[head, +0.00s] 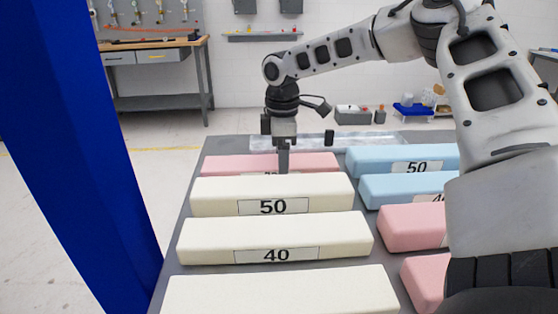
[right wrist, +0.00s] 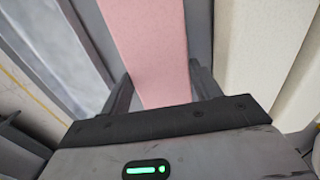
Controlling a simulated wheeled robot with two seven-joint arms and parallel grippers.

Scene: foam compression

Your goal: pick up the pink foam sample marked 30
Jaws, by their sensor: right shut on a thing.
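The pink foam sample (head: 232,165) lies at the far end of the left row on the grey table, behind the cream block marked 50. Its label is mostly hidden by that cream block and by my gripper, so I cannot read it fully. My right gripper (head: 284,160) reaches down onto it from above. In the right wrist view the pink foam (right wrist: 150,45) runs between the two fingers of the right gripper (right wrist: 160,88), which is shut on it. The foam appears to rest on the table still. My left gripper is not in view.
Cream blocks marked 50 (head: 315,190) and 40 (head: 330,233) stand close in front, with another cream block (head: 290,290) nearer. Blue blocks (head: 370,158) and pink blocks (head: 395,222) fill the right row. A blue post (head: 70,130) stands at the left.

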